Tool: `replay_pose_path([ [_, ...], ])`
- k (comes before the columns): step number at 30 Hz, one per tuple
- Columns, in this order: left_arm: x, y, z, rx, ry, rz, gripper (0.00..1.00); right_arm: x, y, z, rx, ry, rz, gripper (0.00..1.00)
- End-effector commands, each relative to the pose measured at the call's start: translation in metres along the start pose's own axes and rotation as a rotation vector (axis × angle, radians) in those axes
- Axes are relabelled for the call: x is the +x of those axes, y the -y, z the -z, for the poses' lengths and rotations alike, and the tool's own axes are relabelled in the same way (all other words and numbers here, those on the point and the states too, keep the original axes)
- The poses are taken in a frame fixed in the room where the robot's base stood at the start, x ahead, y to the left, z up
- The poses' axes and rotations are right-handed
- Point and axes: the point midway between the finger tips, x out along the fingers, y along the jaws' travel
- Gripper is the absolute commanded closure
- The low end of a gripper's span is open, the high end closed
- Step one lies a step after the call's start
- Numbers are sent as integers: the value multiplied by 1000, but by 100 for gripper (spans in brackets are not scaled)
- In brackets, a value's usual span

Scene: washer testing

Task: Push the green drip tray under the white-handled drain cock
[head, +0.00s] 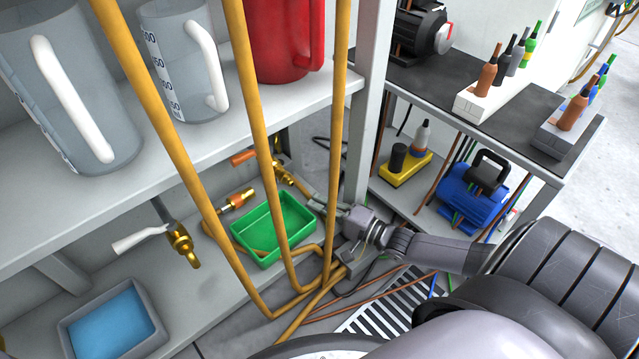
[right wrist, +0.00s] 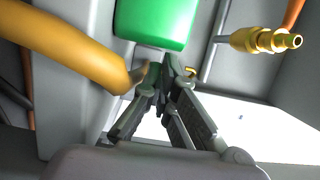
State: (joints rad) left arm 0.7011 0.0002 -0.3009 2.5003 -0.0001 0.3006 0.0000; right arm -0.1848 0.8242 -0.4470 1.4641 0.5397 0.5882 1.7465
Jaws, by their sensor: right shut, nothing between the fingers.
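The green drip tray (head: 254,226) sits on the lower shelf, partly crossed by yellow pipes in the head view. The white-handled drain cock (head: 182,245) is to its left, a brass valve with a white lever (head: 140,239) and a downward spout. The tray is apart from it, not beneath its spout. My right gripper (head: 323,207) is at the tray's right side, partly behind a pipe. In the right wrist view the shut, empty fingers (right wrist: 164,72) point at the green tray (right wrist: 155,22); I cannot tell whether they touch it. My left gripper is out of view.
Yellow upright pipes (head: 182,145) stand before the shelf and bend low near the tray. Two orange-handled cocks (head: 238,199) (head: 244,156) are behind it. A grey tray of blue liquid (head: 112,322) is at lower left. Jugs (head: 185,65) stand on the upper shelf.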

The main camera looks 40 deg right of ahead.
Motion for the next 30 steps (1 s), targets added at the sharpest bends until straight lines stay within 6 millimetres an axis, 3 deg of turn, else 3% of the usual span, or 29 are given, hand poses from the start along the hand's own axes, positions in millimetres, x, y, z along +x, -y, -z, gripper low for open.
replay_pose_path([
  [5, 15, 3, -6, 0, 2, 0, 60, 4, 4, -19, 6, -1, 0, 100],
  [12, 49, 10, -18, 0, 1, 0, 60, 22, 7, -87, 9, -1, 1, 100],
  [21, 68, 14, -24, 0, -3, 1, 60, 42, 2, -168, 6, 0, 0, 100],
  [25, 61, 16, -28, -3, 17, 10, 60, 46, 1, -186, 2, 0, 0, 100],
  [30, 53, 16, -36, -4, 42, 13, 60, 48, 0, -192, 0, 1, 0, 100],
])
